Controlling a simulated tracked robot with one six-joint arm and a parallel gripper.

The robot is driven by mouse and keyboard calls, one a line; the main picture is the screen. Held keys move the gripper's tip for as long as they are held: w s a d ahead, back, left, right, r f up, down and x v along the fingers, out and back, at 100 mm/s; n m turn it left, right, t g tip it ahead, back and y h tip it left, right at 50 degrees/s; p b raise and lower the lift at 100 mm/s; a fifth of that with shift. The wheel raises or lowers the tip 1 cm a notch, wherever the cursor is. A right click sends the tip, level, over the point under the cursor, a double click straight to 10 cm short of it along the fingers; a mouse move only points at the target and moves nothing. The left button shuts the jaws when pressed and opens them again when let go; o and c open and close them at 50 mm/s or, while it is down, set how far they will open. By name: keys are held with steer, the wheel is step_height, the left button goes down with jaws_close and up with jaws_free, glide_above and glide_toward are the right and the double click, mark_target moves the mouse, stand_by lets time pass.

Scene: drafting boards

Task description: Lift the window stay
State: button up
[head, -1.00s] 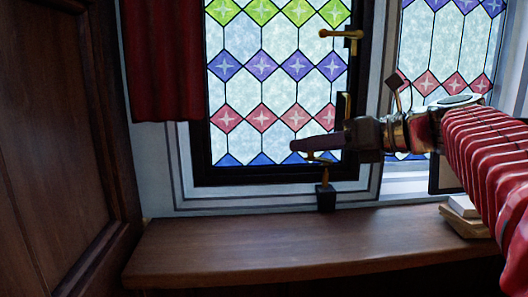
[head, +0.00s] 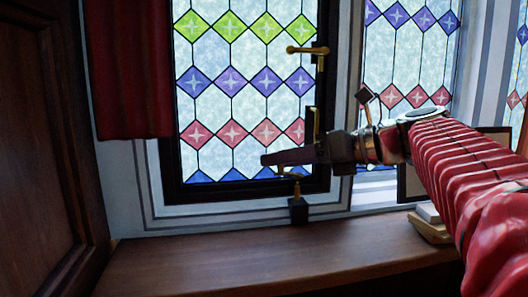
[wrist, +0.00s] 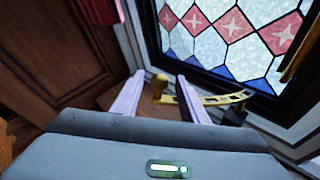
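The window stay (wrist: 214,99) is a brass bar with holes and a rounded knob (wrist: 160,82) at its left end, low in front of the window. In the head view, part of the stay (head: 289,175) shows just below my gripper (head: 266,160), by a dark block (head: 298,210) with a brass pin. My gripper (wrist: 160,78) is open in the wrist view. Its two pale fingers stand apart, with the knob in the gap between them in the picture. I cannot tell whether the fingers reach down to its height. The head view shows the fingers side-on.
The leaded window (head: 245,100) has a brass handle (head: 307,50) on its dark frame. A red curtain (head: 127,70) hangs at left, beside dark wood panelling (head: 40,150). Books (head: 430,225) lie at the right of the wooden sill (head: 220,265). The sill's left and middle are clear.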

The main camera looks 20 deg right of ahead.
steer(key=v, duration=1.2)
steer(key=shift+s+d, duration=0.25)
steer(key=shift+s, duration=0.05)
steer(key=s+a+f+n+g+h, duration=0.1)
steer(key=a+f+n+g+h, duration=0.15)
steer(key=a+f+n, duration=0.55)
steer(key=s+a+f+n+g+h, duration=0.2)
steer(key=f+n+g, duration=0.1)
steer(key=f, duration=0.9)
steer(key=s+a+f+n+h, duration=0.1)
steer(key=s+f+n+h, duration=0.1)
steer(key=f+n, duration=0.6)
steer(key=s+a+f+n+h, duration=0.1)
steer(key=s+f+n+h, duration=0.2)
steer(key=s+f+n, duration=0.2)
step_height(320, 180, down, 3)
steer(key=n, duration=0.7)
steer(key=shift+s+a, duration=0.3)
steer(key=shift+s, duration=0.05)
